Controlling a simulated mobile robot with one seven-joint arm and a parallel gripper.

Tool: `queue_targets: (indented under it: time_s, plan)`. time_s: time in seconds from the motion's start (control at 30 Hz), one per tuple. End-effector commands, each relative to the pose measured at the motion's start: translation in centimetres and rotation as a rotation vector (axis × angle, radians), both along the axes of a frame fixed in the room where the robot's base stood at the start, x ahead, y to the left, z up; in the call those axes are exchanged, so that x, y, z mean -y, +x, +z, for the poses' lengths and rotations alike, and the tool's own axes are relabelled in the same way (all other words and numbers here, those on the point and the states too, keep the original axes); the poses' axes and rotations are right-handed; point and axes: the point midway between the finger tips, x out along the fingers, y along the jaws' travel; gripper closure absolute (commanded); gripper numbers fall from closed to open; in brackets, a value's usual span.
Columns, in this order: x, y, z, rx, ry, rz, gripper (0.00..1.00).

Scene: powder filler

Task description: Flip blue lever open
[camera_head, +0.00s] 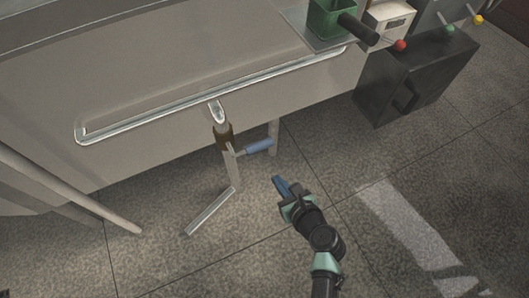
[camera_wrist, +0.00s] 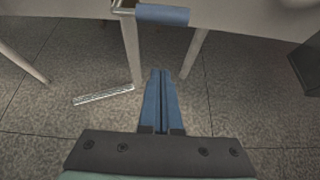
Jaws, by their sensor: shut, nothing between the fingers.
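The blue lever (camera_head: 259,146) sticks out to the right from a brown fitting (camera_head: 224,137) under the front of the metal machine. In the wrist view the blue lever (camera_wrist: 162,15) lies across the top, beyond my fingertips and apart from them. My gripper (camera_head: 277,180) is in front of the lever, lower in the head view, with its blue fingers pointing toward the machine. In the wrist view its two fingers (camera_wrist: 158,74) are pressed together with nothing between them.
The machine's front panel (camera_head: 190,65) has a long metal rail (camera_head: 210,95). Machine legs (camera_head: 75,195) stand on the tiled floor. A metal bar (camera_head: 210,212) shows below the fitting. A dark box (camera_head: 412,80) stands at the right. The floor around my arm is clear.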

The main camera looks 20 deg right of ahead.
Motion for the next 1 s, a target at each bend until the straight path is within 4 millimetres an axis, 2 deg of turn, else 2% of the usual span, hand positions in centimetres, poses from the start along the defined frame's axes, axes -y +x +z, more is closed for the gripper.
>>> queue_targets:
  time_s: [0.17, 0.6, 0.7, 1.0]
  plan:
    - [-0.1, 1.3, -1.0, 0.002, -0.002, 0.003, 1.00]
    - [-0.4, 9.0, -5.8, 0.002, -0.003, 0.004, 1.00]
    - [-0.3, 9.0, -3.2, 0.004, -0.006, 0.002, 1.00]
    - [-0.3, 9.4, -1.2, 0.000, -0.003, 0.001, 1.00]
